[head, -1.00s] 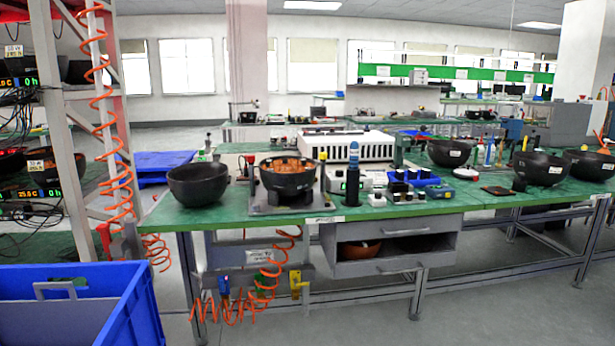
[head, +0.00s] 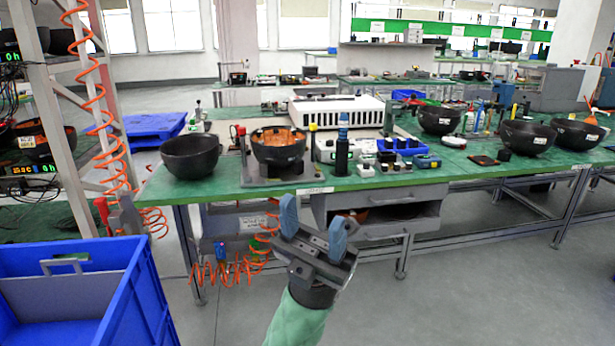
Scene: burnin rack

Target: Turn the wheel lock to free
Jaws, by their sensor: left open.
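My left gripper (head: 313,224) is in front of the workbench, low in the middle of the head view. Its two blue-grey fingers stand apart with nothing between them. It is well to the right of the rack (head: 72,130), whose grey post and frame show at the left. A red part on a grey block (head: 122,214) sits low by the rack post; I cannot tell whether it is the wheel lock. No wheel of the rack is clearly visible, and the blue crate hides the area in front of its foot. My right gripper is not in view.
A blue crate (head: 140,290) stands at the lower left, in front of the rack. The green workbench (head: 235,195) carries black bowls, a white instrument (head: 337,112) and small devices. Orange coiled hoses hang by the rack and under the bench. Floor at the lower right is clear.

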